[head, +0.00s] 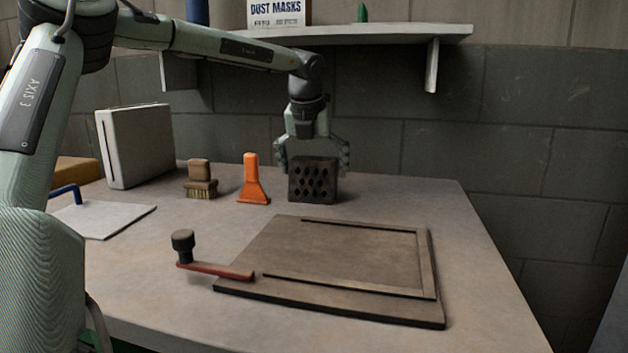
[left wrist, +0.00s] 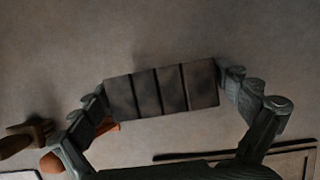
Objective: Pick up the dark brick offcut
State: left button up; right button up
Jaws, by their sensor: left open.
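The dark brick offcut (head: 313,181) stands on the worktop in the head view, its face full of diamond-shaped holes. In the left wrist view the brick (left wrist: 162,89) shows its grooved top between the fingers. My left gripper (head: 312,165) points down over the brick, open, one finger at each end. In the left wrist view the left gripper (left wrist: 165,90) has the left fingertip close to the brick's left end and the right fingertip close to its right end; I cannot tell whether they touch. My right gripper is not in view.
An orange scraper (head: 252,182) and a brush (head: 200,180) stand left of the brick. A flat board (head: 255,240) with a raised frame and a red-handled crank (head: 215,270) lie in front. A shelf (head: 390,33) hangs behind. The worktop's right side is clear.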

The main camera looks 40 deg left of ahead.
aim_at(312, 158)
pick_arm(q)
jog(key=shift+x, duration=0.8)
jog(key=shift+c, duration=0.5)
jog(key=shift+r, duration=0.1)
jog(key=c, duration=1.3)
jog(key=shift+o, duration=0.2)
jog(key=shift+w+r, duration=0.1)
jog(key=shift+r, duration=0.65)
jog(key=v, duration=0.3)
jog(key=shift+a+r, duration=0.25)
jog(key=s+r, duration=0.6)
jog(key=s, duration=0.4)
jog(key=shift+s+b, duration=0.35)
jog(key=shift+b, duration=0.05)
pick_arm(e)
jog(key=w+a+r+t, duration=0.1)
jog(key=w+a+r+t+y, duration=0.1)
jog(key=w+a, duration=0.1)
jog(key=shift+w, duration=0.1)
